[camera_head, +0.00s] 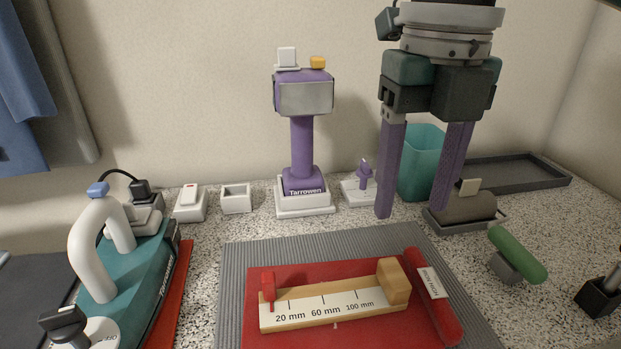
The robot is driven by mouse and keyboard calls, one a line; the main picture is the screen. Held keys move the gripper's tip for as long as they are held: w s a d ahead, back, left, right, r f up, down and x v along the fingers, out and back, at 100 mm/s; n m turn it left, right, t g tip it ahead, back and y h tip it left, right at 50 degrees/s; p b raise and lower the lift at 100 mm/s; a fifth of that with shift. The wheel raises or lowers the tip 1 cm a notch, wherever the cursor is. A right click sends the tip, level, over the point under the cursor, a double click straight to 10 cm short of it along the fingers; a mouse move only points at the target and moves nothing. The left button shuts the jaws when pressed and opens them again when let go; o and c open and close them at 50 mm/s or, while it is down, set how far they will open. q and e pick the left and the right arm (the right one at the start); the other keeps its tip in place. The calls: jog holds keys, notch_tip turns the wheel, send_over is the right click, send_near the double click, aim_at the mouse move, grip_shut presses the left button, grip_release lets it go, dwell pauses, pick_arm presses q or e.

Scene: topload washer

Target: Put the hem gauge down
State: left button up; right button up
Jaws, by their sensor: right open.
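The hem gauge (335,311) is a pale wooden bar with a white scale marked 20 mm, 60 mm and 100 mm. A red slider stands at its left end and a wooden block at its right end. It lies flat on a red cloth (285,277) on a grey ribbed mat (238,262). My right gripper (413,208) points down from the top right, with two purple fingers wide apart and nothing between them. It appears behind and above the gauge, apart from it. My left gripper is out of view.
A teal iron with a white handle (88,240) stands at left. A purple Tarrowen stand (303,140) is at the back. A teal cup (421,165), grey roll (465,210), dark tray (525,172) and green-handled tool (517,254) are at right. A red labelled roll (437,305) lies beside the gauge.

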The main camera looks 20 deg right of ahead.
jog(key=s+a+f+m+y, duration=0.1)
jog(key=s+a+f+m, duration=0.1)
jog(key=a+m, duration=0.1)
jog(key=s+a+f+m+t+y, duration=0.1)
jog(key=s+a+f+m, duration=0.1)
jog(key=a+f+m, duration=0.1)
jog(key=s+a+f+m+t+y, duration=0.1)
jog(key=s+a+f+m, duration=0.1)
jog(key=a+m, duration=0.3)
jog(key=shift+s+f+m, duration=0.2)
jog(key=shift+s+m, duration=0.1)
jog(key=shift+m, duration=0.4)
jog(key=s+d+f+m+t+h, duration=0.1)
jog(key=s+d+m, duration=0.7)
jog(key=m, duration=1.1)
notch_tip(320, 180, down, 2)
jog(key=shift+s+f+t+h, duration=0.1)
jog(key=shift+s+t+h, duration=0.2)
jog(key=shift+s+h, duration=0.5)
jog(key=shift+a, duration=0.1)
